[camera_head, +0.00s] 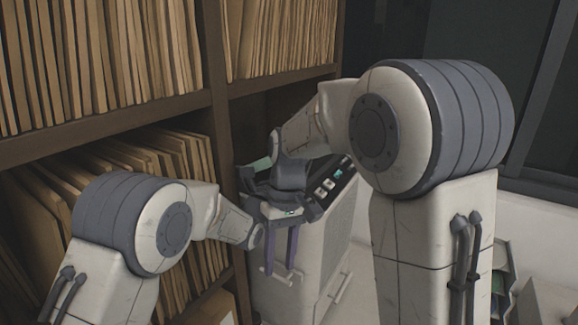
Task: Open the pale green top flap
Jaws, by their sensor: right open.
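The mounting press (341,240) is a pale cabinet with a dark button panel on top, standing beside the shelving. A small piece of the pale green top flap (258,163) shows at its upper left. My right wrist and gripper hide the rest, so I cannot tell how far the flap is raised. My right gripper (280,267) is open, with two purple fingers pointing down in front of the press. I see nothing between them. My left arm reaches in from the left and ends beside the right gripper; its fingers do not show.
Wooden shelves (110,125) packed with brown folders (80,50) fill the left and back. A light handle (341,288) sticks out low on the cabinet. A window (470,40) is at upper right. A cardboard box (547,302) sits at lower right. My arms crowd the space before the press.

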